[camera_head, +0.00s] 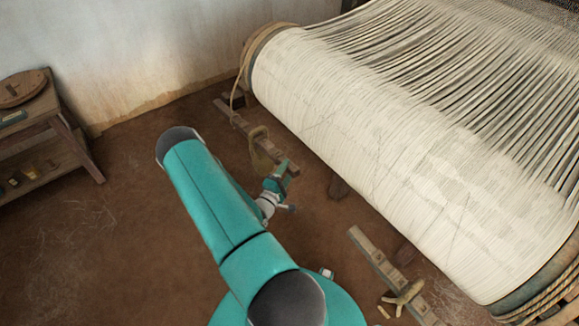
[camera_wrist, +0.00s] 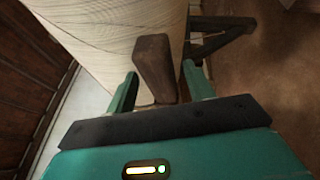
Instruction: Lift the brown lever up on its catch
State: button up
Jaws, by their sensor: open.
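The brown lever (camera_wrist: 155,68) is a dark wooden bar. In the wrist view its end stands between the two fingers of my gripper (camera_wrist: 158,88), which are apart with gaps visible on both sides. In the head view a brown wooden bar (camera_head: 238,122), apparently this lever, slants low in front of the cloth roll. My gripper (camera_head: 279,180) is at its near end there, and my arm covers part of the area. A tan loop of rope (camera_head: 262,148) hangs on the bar. I cannot make out the catch clearly.
The large white warp roll (camera_head: 370,150) fills the right side, close to my gripper. A second wooden bar (camera_head: 372,255) with a tan wooden piece (camera_head: 404,298) lies at lower right. A wooden shelf (camera_head: 45,140) stands at left.

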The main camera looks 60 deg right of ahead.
jog(key=shift+d+r, duration=0.2)
jog(key=shift+d, duration=1.05)
grip_shut()
jog(key=shift+s+a+f, duration=0.1)
jog(key=shift+s+f, duration=0.05)
jog(key=shift+f, duration=0.65)
grip_release()
jog(key=a+f, duration=0.1)
jog(key=a, duration=1.2)
jog(key=shift+w+a+f, duration=0.3)
jog(key=shift+w+f, duration=0.05)
jog(key=shift+w, duration=0.05)
